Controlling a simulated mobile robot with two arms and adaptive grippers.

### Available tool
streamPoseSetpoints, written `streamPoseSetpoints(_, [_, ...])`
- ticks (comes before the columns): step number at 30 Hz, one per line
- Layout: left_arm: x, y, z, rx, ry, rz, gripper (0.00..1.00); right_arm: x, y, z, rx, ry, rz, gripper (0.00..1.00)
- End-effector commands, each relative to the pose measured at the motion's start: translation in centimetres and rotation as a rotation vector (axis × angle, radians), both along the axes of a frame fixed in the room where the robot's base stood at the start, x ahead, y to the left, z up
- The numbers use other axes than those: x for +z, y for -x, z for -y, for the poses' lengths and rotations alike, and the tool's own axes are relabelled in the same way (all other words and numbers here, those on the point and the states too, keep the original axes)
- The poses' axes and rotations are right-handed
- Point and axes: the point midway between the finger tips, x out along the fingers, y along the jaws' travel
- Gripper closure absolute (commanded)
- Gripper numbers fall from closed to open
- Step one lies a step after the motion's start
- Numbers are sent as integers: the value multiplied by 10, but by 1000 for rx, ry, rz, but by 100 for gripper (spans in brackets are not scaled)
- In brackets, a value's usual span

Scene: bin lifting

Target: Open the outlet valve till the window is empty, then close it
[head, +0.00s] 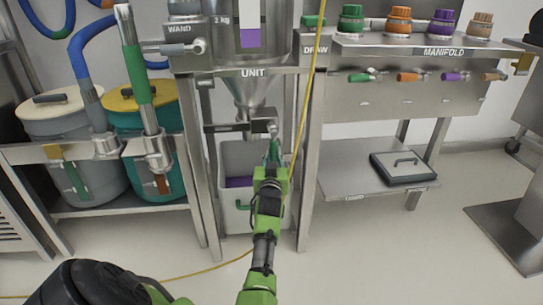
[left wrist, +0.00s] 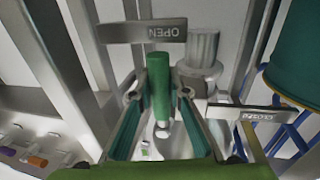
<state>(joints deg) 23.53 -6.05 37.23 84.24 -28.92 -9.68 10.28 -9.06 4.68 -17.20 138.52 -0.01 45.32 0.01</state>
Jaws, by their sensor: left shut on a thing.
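The unit's window (head: 250,37) shows purple material in its lower part and pale space above. Below it hangs a metal cone (head: 250,90) with the outlet at its bottom. My left gripper (head: 271,168) is at this outlet, in front of the bin, and shut on the green valve handle (head: 273,146). In the left wrist view the handle (left wrist: 158,85) stands between the two fingers, its end beside the OPEN plate (left wrist: 143,31); the CLOSED plate (left wrist: 245,113) is off to the right. The handle's pivot is partly hidden. My right gripper is not in view.
A pale bin (head: 232,215) with purple material inside stands under the cone. Lidded drums (head: 60,120) stand at left, with a wand and blue hose. The manifold table (head: 420,90) with coloured knobs is at right. A yellow cord (head: 305,80) hangs close to my left arm.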

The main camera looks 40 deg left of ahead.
Motion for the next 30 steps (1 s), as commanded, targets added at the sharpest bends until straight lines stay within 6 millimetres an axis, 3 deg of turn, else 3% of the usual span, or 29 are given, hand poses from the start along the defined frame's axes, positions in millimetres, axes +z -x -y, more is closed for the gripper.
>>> streamPoseSetpoints(13, [2, -2, 2, -3, 9, 13, 100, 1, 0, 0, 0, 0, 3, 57])
streamPoseSetpoints(14, [2, -2, 2, -3, 9, 13, 76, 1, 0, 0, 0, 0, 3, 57])
streamPoseSetpoints(15, [2, -2, 2, -3, 9, 13, 66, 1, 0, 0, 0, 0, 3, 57])
streamPoseSetpoints(25, [2, -1, 1, -1, 6, 9, 66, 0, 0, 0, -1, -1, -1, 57])
streamPoseSetpoints(30, [18, -1, 0, -1, 4, 12, 66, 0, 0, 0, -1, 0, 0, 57])
